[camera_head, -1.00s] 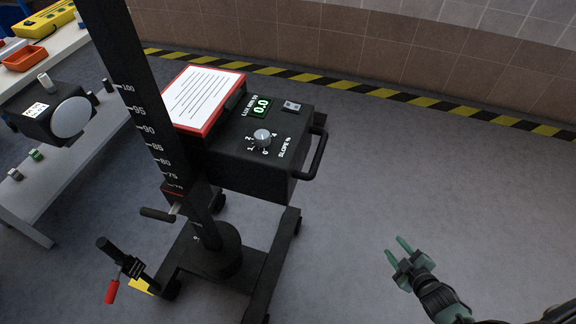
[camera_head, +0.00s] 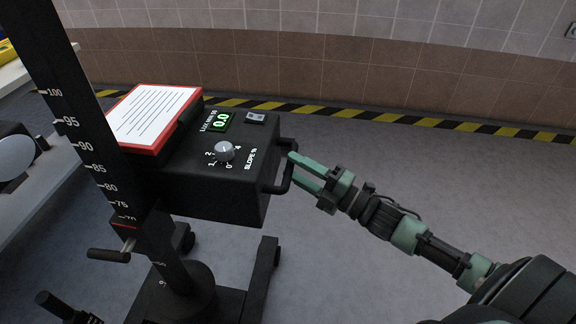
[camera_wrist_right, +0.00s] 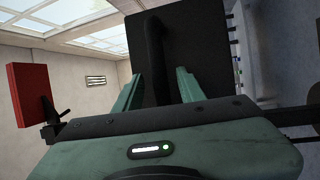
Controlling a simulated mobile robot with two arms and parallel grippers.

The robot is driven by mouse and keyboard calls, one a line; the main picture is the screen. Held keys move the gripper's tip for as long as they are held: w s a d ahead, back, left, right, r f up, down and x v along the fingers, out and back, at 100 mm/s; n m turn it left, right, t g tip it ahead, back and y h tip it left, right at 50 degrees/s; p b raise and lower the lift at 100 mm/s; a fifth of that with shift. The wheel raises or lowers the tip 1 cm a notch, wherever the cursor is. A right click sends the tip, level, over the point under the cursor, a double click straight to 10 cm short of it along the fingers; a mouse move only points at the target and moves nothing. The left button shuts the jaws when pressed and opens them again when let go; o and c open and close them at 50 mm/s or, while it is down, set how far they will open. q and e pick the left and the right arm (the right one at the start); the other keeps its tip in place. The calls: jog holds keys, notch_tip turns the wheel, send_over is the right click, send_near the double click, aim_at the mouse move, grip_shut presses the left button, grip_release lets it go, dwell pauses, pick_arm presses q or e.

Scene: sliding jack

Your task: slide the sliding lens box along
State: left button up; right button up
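The lens box (camera_head: 215,192) is a black box on a black column (camera_head: 75,110) with a height scale. Its top has a knob (camera_head: 224,151) marked SLOPE % and a green display (camera_head: 219,121) reading 0.0. A black handle (camera_head: 278,188) sticks out of its right side. My right gripper (camera_head: 292,168) is at this handle with its fingers apart. In the right wrist view the handle (camera_wrist_right: 155,50) stands between the open fingers (camera_wrist_right: 159,77), with the dark box face (camera_wrist_right: 200,45) behind. Contact cannot be told. My left gripper is not in view.
A red-framed sheet (camera_head: 152,117) lies on top at the box's left. A crank handle (camera_head: 108,255) sticks out of the column low down. A bench (camera_head: 20,75) stands at the left. The floor to the right is clear up to the striped wall edge (camera_head: 400,118).

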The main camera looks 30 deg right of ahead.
jog(key=shift+x, duration=1.1)
grip_shut()
jog(key=shift+f, duration=0.2)
dwell(0.5)
